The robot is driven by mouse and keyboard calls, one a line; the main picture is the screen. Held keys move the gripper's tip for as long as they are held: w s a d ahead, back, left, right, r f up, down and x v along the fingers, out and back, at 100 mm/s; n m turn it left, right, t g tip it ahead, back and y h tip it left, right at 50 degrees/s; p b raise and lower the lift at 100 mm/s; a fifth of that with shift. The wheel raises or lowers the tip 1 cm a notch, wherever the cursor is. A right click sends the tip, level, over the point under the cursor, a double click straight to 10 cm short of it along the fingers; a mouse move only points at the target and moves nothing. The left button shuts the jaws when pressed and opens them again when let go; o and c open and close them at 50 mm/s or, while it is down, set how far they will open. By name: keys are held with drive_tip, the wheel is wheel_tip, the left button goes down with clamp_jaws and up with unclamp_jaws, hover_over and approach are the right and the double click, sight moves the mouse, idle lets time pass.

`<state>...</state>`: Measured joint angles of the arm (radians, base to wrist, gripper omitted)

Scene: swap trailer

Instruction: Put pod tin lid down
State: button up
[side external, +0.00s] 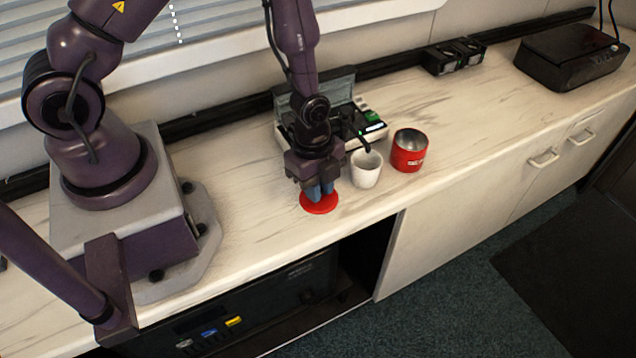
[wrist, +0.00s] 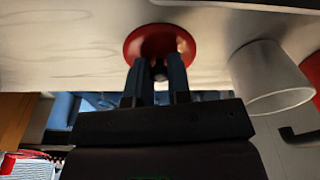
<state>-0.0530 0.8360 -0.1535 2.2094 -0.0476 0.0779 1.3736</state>
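The red round pod tin lid (side external: 319,204) is at the front part of the counter, below my gripper (side external: 320,190). It looks level. Whether it rests on the counter or hangs just above it, I cannot tell. The lid also shows in the wrist view (wrist: 160,38), with a small dark knob between my fingertips (wrist: 158,68). The fingers stand on both sides of the knob; whether they press on it is unclear. The open red pod tin (side external: 409,151) stands upright to the right, without a lid on it.
A white cup (side external: 366,169) stands between my gripper and the red tin, close to my gripper. An open case (side external: 375,129) lies behind my gripper. A black box (side external: 570,57) is at the far right. The counter left of the lid is clear.

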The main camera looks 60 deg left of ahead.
drive_tip(key=o, duration=0.4)
drive_tip(key=shift+r, duration=0.1)
drive_tip(key=s+a+r+n+t+y, duration=0.1)
drive_tip(key=a+r+n, duration=0.15)
drive_tip(key=r, duration=0.95)
drive_tip(key=s+a+r+n+t, duration=0.1)
drive_tip(key=r+n, duration=0.3)
drive_tip(key=r, duration=0.8)
drive_tip(key=shift+s+a+r+n+t, duration=0.2)
drive_tip(key=shift+s+r+n+t, duration=0.35)
drive_tip(key=shift+s+r+n, duration=1)
drive_tip(key=shift+s+a+r+n+t, duration=0.25)
drive_tip(key=shift+s+r+n+t, duration=0.35)
drive_tip(key=shift+s+r+n, duration=0.9)
drive_tip(key=shift+s+a+r+n+t, duration=0.2)
drive_tip(key=shift+s+r+n+t, duration=0.35)
drive_tip(key=shift+s+r+n, duration=0.95)
drive_tip(key=shift+w+r, duration=0.35)
drive_tip(key=shift+r, duration=0.15)
